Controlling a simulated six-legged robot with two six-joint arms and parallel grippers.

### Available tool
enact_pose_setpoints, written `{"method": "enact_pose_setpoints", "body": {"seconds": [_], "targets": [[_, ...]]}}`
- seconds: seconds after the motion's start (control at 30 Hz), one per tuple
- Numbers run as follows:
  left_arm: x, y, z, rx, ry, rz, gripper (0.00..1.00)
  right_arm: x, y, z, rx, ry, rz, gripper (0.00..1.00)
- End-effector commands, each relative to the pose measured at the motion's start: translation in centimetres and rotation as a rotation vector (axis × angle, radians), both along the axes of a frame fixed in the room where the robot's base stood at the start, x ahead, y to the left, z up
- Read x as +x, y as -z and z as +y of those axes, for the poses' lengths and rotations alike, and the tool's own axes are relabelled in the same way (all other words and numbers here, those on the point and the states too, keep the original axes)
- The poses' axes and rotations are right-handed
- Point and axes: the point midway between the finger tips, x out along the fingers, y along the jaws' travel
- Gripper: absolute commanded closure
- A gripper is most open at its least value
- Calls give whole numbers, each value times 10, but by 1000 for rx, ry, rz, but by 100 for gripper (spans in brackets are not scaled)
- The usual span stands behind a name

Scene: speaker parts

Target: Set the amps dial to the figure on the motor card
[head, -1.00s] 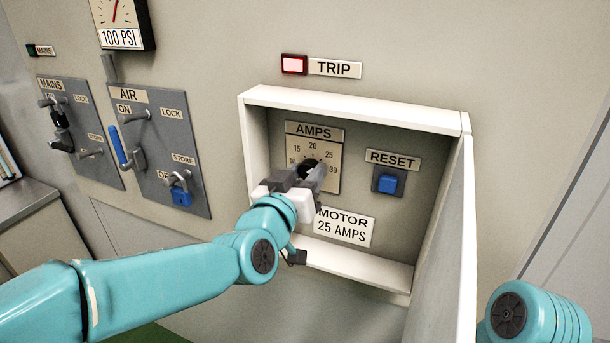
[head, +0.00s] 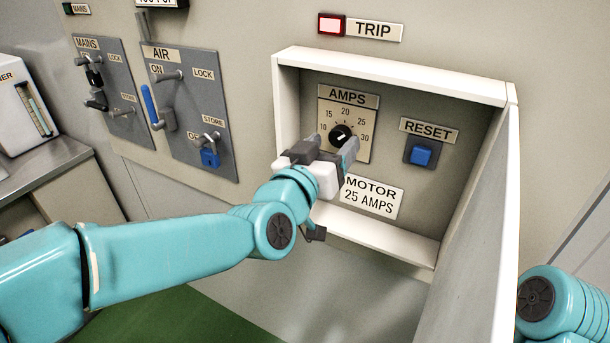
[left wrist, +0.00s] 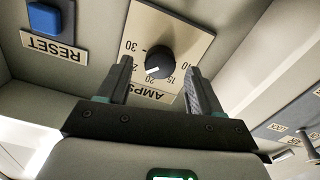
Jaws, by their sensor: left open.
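The amps dial (head: 341,136) is a black knob with a white mark, on a cream AMPS plate (head: 361,145) numbered 10 to 30. It also shows in the left wrist view (left wrist: 158,59), upside down, its mark seeming to point between 20 and 25; I cannot tell exactly. The motor card (head: 371,197) below reads MOTOR 25 AMPS. My left gripper (head: 328,149) is open and empty in front of the dial; in the left wrist view its fingers (left wrist: 158,85) stand apart, with the dial seen between and beyond their tips. My right gripper is out of view.
The white-rimmed box (head: 390,75) surrounds the dial, with its door (head: 478,230) open at the right. A blue reset button (head: 420,155) sits right of the dial. A lit red TRIP lamp (head: 331,24) is above. AIR (head: 190,110) and MAINS (head: 112,90) panels stand left.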

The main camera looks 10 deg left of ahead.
Motion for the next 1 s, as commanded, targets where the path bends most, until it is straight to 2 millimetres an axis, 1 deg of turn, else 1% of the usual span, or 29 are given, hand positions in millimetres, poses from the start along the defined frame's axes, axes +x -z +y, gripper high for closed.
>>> {"method": "enact_pose_setpoints", "body": {"seconds": [0.03, 0.1, 0.3, 0.4, 0.5, 0.6, 0.7, 1.0], "targets": [[-12, 1, 5, -2, 0, -4, 35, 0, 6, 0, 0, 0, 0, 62], [-30, 2, 13, -3, 0, -4, 35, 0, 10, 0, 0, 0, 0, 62], [-79, 0, 33, -3, 0, -4, 35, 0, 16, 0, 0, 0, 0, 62], [-99, -1, 41, -3, 1, -5, 35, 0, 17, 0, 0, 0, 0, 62], [-113, -1, 47, -2, 0, -4, 35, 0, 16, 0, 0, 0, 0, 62], [-122, -1, 50, -1, 0, -3, 35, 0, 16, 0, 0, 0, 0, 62], [-125, -1, 52, -1, 0, -3, 35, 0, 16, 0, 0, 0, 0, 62], [-126, 0, 52, -1, 0, -2, 35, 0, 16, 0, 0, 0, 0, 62]]}}
